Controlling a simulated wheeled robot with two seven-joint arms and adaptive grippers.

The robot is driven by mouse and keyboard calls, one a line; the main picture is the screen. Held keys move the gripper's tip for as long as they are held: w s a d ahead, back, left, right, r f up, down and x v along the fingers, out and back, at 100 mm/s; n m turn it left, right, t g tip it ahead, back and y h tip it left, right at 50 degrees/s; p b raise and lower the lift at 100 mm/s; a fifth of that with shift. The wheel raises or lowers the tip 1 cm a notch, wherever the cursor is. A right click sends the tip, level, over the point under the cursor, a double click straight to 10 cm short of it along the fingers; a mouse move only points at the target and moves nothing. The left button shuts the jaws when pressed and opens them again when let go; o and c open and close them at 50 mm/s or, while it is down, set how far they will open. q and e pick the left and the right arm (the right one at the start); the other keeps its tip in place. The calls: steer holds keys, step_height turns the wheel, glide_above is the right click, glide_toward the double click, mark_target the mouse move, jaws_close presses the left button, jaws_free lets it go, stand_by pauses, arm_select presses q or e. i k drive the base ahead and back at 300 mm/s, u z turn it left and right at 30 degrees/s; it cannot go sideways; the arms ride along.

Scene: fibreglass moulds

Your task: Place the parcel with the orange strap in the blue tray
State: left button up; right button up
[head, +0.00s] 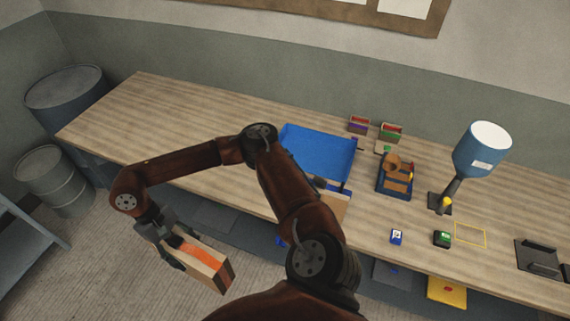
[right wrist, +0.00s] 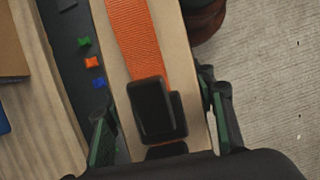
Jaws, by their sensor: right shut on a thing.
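The parcel with the orange strap (head: 200,258) is a tan cardboard box with an orange band along it. My right gripper (head: 168,246) is shut on it, holding it tilted out in front of the table's front edge, over the floor. In the right wrist view the parcel (right wrist: 178,55) lies between the two fingers (right wrist: 160,125), and a black buckle sits on its strap. The blue tray (head: 318,150) stands on the table, right of and behind the parcel. My right arm hides part of its front; the part of its inside that shows looks empty. My left gripper is not in view.
Another cardboard box (head: 332,206) is partly hidden behind my arm near the tray. Small red and green bins (head: 390,132), a wooden-handled tool in a holder (head: 396,178) and a blue lamp (head: 482,150) stand to the right. The table's left part (head: 140,115) is clear.

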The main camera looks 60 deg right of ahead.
mark_target(301, 166)
steer(key=k, duration=0.55)
steer(key=z, duration=1.6)
